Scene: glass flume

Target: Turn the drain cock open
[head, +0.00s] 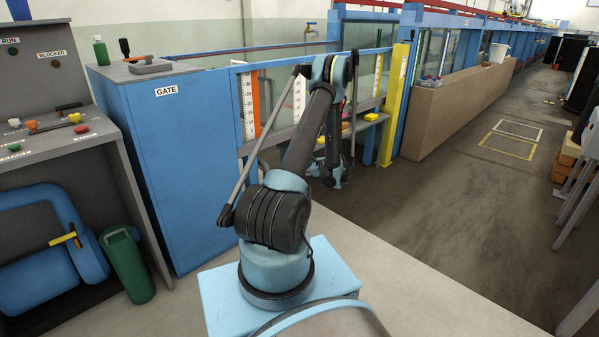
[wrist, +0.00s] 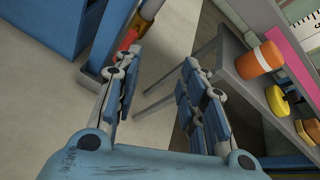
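I cannot tell for certain which part is the drain cock. A small red-orange fitting (wrist: 127,40) shows by a blue frame member in the wrist view, just beyond my left finger and partly hidden by it. In the head view, a yellow lever handle (head: 65,238) sits on the blue pipe at lower left, far from my gripper. My gripper (wrist: 158,68) is open, with its fingers wide apart and only floor and thin grey legs between them. In the head view, my gripper (head: 333,178) hangs low beside the flume frame, partly hidden by my arm.
A grey shelf (wrist: 245,85) at right in the wrist view holds an orange cylinder (wrist: 258,60) and yellow items (wrist: 278,101), close to my right finger. The blue GATE cabinet (head: 185,170) and a green cylinder (head: 128,265) stand left. The aisle floor (head: 450,200) at right is clear.

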